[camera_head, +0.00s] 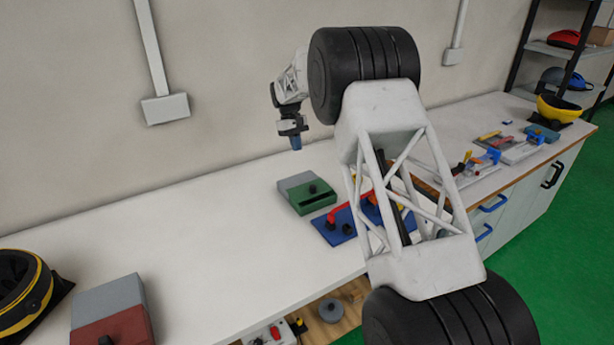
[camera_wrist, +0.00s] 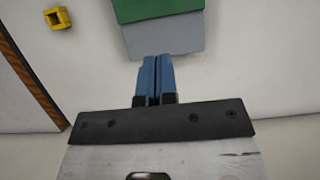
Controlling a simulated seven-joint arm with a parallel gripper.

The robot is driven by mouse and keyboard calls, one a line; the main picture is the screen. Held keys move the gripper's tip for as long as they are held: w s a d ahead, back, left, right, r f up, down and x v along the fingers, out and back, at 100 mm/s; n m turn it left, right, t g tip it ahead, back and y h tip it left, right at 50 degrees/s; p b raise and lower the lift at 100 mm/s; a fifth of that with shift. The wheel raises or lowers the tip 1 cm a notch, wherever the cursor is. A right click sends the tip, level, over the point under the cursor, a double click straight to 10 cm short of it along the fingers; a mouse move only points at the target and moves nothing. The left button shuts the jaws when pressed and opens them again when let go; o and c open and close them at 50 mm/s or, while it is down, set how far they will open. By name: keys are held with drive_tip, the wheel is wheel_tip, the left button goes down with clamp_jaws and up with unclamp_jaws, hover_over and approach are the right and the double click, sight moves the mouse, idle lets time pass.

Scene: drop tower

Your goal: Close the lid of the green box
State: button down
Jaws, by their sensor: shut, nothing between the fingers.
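The green box (camera_head: 312,201) stands on the white bench near the middle of the head view, with a grey section (camera_head: 295,181) on its far left side and a black knob on top. A dark slot shows along its green part. In the wrist view the green part (camera_wrist: 150,9) is at the top edge and the grey section (camera_wrist: 165,37) lies just beyond my fingertips. My gripper (camera_head: 296,144) is above the bench, behind the box. Its blue fingers (camera_wrist: 156,62) are together and hold nothing. Whether they touch the grey section I cannot tell.
A blue board (camera_head: 340,231) with a red handle stands right beside the green box, partly hidden by my arm. A red and grey box (camera_head: 112,313) is at the front left. A yellow block (camera_wrist: 58,18) shows in the wrist view. The bench left of the green box is clear.

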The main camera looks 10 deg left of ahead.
sight(313, 187)
drive_tip(key=shift+f, duration=0.1)
drive_tip(key=x, duration=1)
drive_tip(key=shift+s+d, duration=0.65)
drive_tip(key=shift+s, duration=0.05)
drive_tip(key=shift+s+d, duration=0.7)
drive_tip(key=shift+d, duration=0.05)
drive_tip(key=shift+s+d, duration=0.1)
drive_tip(key=shift+s+d, duration=1.05)
